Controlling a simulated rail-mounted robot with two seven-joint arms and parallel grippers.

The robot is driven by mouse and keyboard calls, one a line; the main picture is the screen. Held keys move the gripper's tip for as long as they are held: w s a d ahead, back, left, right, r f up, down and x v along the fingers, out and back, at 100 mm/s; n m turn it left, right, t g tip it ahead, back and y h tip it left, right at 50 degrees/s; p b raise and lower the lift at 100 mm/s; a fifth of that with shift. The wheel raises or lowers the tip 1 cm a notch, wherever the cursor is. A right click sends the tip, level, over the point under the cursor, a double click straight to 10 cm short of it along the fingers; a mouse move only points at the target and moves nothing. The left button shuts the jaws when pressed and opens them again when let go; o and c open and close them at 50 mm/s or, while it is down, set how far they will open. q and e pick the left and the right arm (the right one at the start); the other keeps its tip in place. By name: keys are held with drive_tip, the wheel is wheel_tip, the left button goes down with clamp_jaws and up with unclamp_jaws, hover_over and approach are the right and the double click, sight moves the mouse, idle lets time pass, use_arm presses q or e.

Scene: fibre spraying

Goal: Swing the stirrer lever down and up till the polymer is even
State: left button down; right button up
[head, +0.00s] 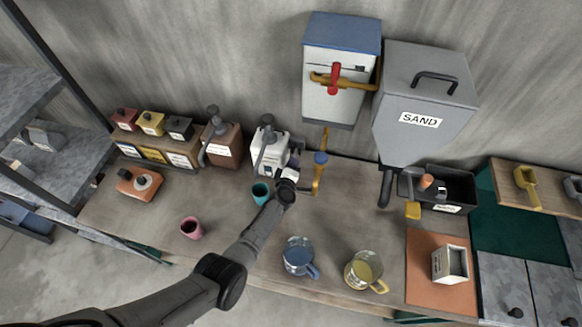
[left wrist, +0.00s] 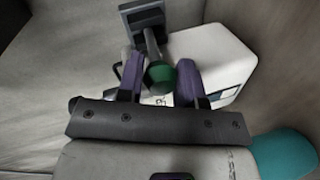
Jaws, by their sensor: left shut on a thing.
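The white polymer container (head: 268,151) stands against the wall in the head view, with a grey pump-like top. My left gripper (head: 294,166) is at its right side. In the left wrist view, the white container (left wrist: 215,58) is behind the fingers. A dark grey lever arm (left wrist: 151,42) ends in a green knob (left wrist: 161,74). The purple fingers of my left gripper (left wrist: 161,82) are shut on this knob, one on each side. In the head view the knob is hidden by the gripper. The polymer inside cannot be seen. My right gripper is not in view.
A teal cup (head: 261,193) stands close below my left wrist. A pink cup (head: 191,228), a blue jug (head: 299,257) and a yellow jug (head: 364,270) stand nearer the front. A brass tap (head: 319,178) with a blue top is just right of the gripper.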

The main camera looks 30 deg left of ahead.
use_arm(q)
drive_tip(key=shift+w+r, duration=0.15)
drive_tip(key=shift+r, duration=0.15)
drive_tip(key=c, duration=1.2)
unclamp_jaws()
drive_tip(key=o, duration=0.4)
drive_tip(key=shift+w, duration=0.15)
drive_tip(key=shift+c, duration=0.2)
drive_tip(key=shift+o, duration=0.5)
drive_tip(key=shift+f, duration=0.15)
drive_tip(key=shift+s+r+p, duration=0.2)
drive_tip(key=shift+s+p, duration=0.15)
drive_tip(key=p+v, duration=0.9)
drive_tip(key=v, duration=0.4)
drive_tip(key=shift+s+d+f, duration=0.15)
drive_tip(key=shift+s+f, duration=0.1)
